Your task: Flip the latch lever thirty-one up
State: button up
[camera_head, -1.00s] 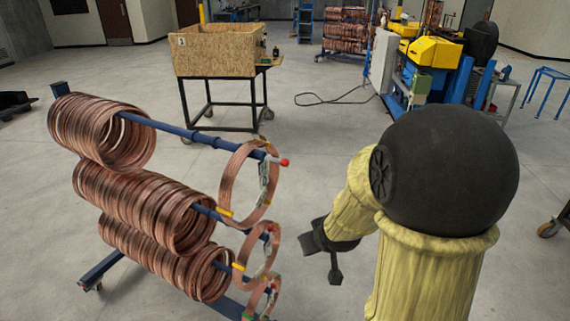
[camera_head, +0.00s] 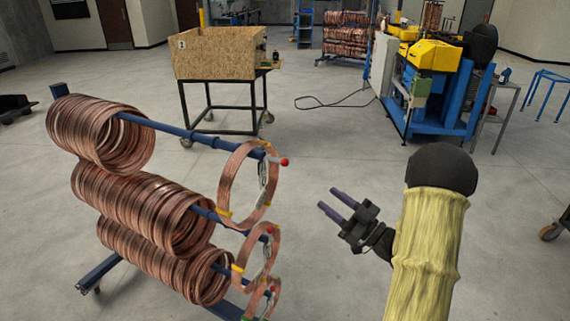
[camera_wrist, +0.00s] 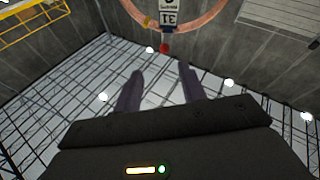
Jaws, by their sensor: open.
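The red-tipped end (camera_head: 284,162) of the top blue bar sticks out beside a copper coil (camera_head: 228,185) with yellow ties. The wrist view shows a plate (camera_wrist: 168,16) marked 31, upside down in the picture, inside the copper ring (camera_wrist: 208,20). A red knob (camera_wrist: 163,48) is just below that plate. I cannot tell the lever's exact angle. My gripper (camera_head: 329,198) is open and empty, to the right of the coil and apart from it. Its two fingers (camera_wrist: 161,68) point toward the red knob in the wrist view, with a gap between.
Thick copper coils (camera_head: 105,135) hang on the rack's blue bars at the left. Smaller coils (camera_head: 256,250) hang below the top one. A wooden box on a stand (camera_head: 215,58) and a yellow and blue machine (camera_head: 432,90) stand behind.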

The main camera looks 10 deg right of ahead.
aim_at(285, 162)
jog(key=shift+s+d+r+y, duration=0.2)
jog(key=shift+s+d+y, duration=0.05)
jog(key=shift+s+y, duration=0.35)
jog(key=p+x, duration=0.6)
jog(key=x, duration=1.1)
jog(key=shift+w+a+r, duration=0.1)
jog(key=shift+w+a, duration=0.05)
grip_shut()
